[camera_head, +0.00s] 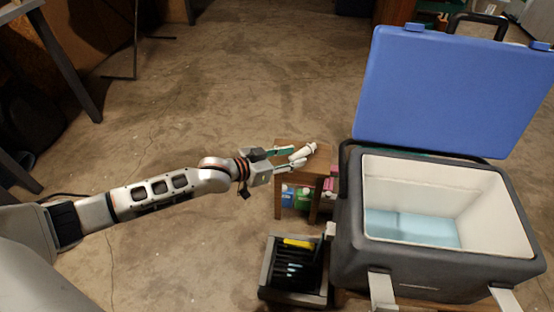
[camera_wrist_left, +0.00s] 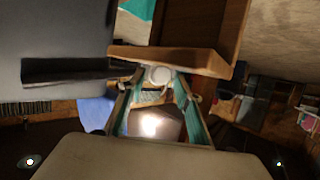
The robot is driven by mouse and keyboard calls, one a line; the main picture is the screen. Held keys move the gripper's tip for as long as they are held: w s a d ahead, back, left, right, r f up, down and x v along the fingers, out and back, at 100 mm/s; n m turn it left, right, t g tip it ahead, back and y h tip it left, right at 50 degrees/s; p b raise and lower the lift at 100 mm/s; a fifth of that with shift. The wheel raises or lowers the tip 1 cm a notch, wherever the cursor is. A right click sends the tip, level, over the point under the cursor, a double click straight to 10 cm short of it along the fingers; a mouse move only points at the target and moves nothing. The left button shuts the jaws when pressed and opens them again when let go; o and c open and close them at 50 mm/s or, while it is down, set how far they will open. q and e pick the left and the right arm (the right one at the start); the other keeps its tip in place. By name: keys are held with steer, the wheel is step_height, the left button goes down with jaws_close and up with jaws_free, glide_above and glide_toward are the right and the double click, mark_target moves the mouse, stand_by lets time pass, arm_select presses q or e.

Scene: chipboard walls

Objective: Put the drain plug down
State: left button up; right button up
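The drain plug (camera_head: 302,153) is a small white piece in the head view, between the fingertips of my left gripper (camera_head: 292,159). The gripper is shut on it, with its green-padded fingers on either side. In the left wrist view the plug's round white end (camera_wrist_left: 159,75) shows between the fingertips. The gripper and plug are at the top of a small wooden stand (camera_head: 318,165). I cannot tell whether the plug touches the stand's top. The stand's edge also shows just past the plug in the wrist view (camera_wrist_left: 170,58). My right gripper is out of view.
A dark grey cooler (camera_head: 347,235) with its blue lid (camera_head: 450,90) raised stands right of the stand, light blue packs (camera_head: 410,228) inside. A black slotted box (camera_head: 270,272) with a yellow item (camera_head: 298,243) sits in front. Small blue and green cartons (camera_head: 302,198) are under the stand.

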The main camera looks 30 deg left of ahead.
arm_select(q)
steer(key=p+v, duration=0.3)
steer(key=v, duration=0.8)
steer(key=shift+s+a, duration=0.2)
steer(key=shift+s, duration=0.15)
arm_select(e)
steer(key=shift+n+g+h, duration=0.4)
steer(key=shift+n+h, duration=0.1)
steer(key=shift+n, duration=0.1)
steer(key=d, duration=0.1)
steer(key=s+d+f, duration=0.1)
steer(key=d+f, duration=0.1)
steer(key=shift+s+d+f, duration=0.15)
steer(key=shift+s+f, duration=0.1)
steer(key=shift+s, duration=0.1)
arm_select(q)
steer(key=shift+r, duration=0.1)
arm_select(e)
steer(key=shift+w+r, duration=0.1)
